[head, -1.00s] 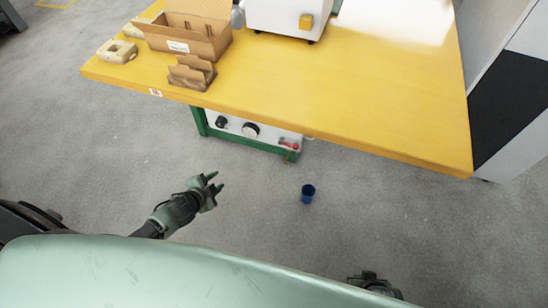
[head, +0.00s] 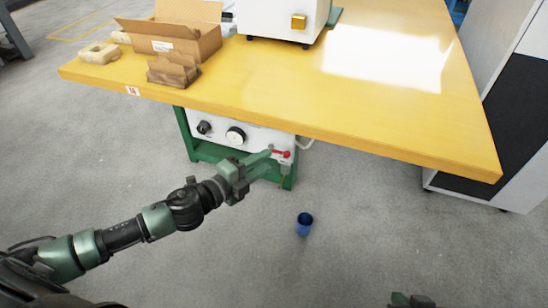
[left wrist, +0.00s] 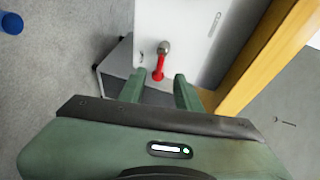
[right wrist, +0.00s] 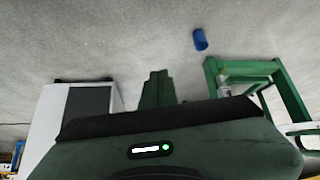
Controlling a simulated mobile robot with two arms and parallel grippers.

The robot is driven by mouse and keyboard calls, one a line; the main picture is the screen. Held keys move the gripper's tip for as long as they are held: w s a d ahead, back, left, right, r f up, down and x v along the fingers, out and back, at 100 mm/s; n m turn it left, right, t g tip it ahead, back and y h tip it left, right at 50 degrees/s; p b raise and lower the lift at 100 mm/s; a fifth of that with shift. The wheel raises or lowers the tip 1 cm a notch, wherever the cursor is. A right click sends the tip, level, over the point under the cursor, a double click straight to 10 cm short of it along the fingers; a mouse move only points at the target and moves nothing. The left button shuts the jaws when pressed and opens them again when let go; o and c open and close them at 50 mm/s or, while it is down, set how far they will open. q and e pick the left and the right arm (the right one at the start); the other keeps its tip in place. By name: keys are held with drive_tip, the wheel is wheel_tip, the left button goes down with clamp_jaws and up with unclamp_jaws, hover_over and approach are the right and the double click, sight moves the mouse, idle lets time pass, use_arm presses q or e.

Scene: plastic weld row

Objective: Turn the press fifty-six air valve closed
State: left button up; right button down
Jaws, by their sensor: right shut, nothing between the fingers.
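The air valve has a red lever (head: 283,153) and sits at the lower right of the white panel (head: 213,132) under the yellow table. In the left wrist view its red lever (left wrist: 158,66) points from a metal stem toward the gap between my fingers. My left gripper (head: 268,164) is open, close to the valve, with its fingertips just short of or beside the lever; contact cannot be told. Its two fingers (left wrist: 160,90) stand apart with nothing gripped. My right gripper (right wrist: 158,88) is shut and empty, away from the valve; only its tip (head: 411,300) shows in the head view.
The yellow table (head: 400,110) overhangs the panel. A green frame (head: 235,158) surrounds the panel, which carries a gauge (head: 235,136) and a black knob (head: 204,127). A blue cup (head: 304,224) stands on the floor. Cardboard boxes (head: 190,45) and a white machine (head: 283,18) are on the table.

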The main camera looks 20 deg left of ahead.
sight(279, 152)
use_arm(q)
drive_tip(key=shift+x, duration=2.45)
drive_tip(key=shift+f, duration=0.1)
drive_tip(key=shift+s, duration=0.1)
clamp_jaws()
